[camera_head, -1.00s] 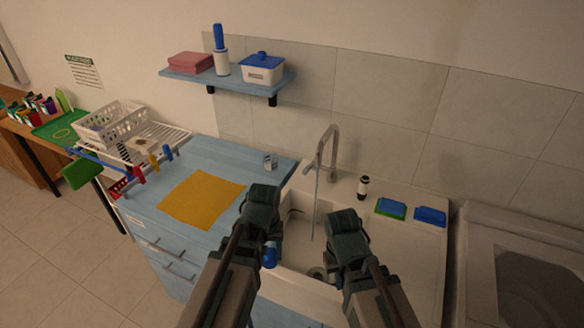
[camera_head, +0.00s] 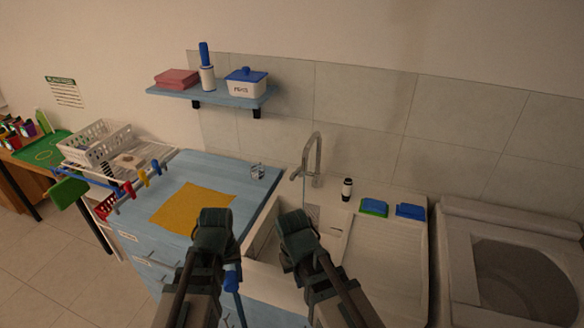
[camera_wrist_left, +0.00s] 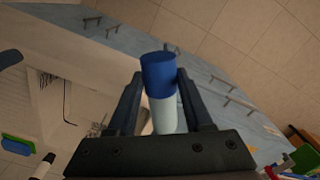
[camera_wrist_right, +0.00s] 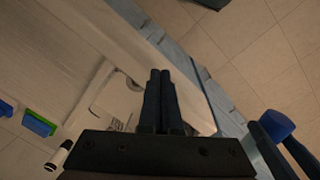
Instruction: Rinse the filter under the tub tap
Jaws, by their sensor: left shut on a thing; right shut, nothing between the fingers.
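My left gripper (camera_wrist_left: 160,100) is shut on a cylinder with a blue end and a pale body (camera_wrist_left: 159,74), seemingly the filter. Its blue part also shows below the gripper in the head view (camera_head: 232,279), in front of the counter and sink. My right gripper (camera_wrist_right: 162,85) is shut and empty; in the head view it overlaps the white sink tub (camera_head: 262,270). The curved metal tap (camera_head: 318,155) rises at the back of the tub, beyond both grippers. A faint thin vertical streak below the tap may be running water. The tub floor is partly hidden by my right gripper.
A yellow cloth (camera_head: 185,205) and a small clear glass (camera_head: 257,171) lie on the blue counter left of the tub. A dark-and-white bottle (camera_head: 347,189) and two sponges (camera_head: 374,207) stand on the right ledge. A washing machine (camera_head: 460,245) is at right.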

